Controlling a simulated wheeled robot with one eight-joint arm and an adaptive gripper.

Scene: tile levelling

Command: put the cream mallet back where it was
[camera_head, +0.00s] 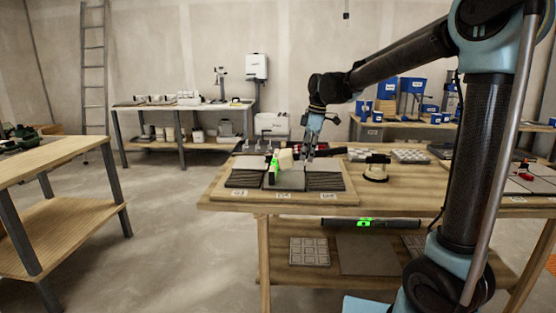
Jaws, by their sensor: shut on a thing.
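My gripper (307,155) points down over the back part of the tile board (345,196) on the workbench. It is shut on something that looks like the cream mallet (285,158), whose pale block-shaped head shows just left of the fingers. The mallet's handle is hard to make out at this size. A bright green item (275,164) stands right beside the head, over the middle tile. I cannot tell whether the mallet touches the tiles.
The board holds dark ribbed tiles (244,179) and a grey tile (288,180), with small labels along its front. A cream-and-black round tool (376,168) stands to the right. Grey tiles (411,156) lie behind it. A green-lit bar (365,223) is under the tabletop.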

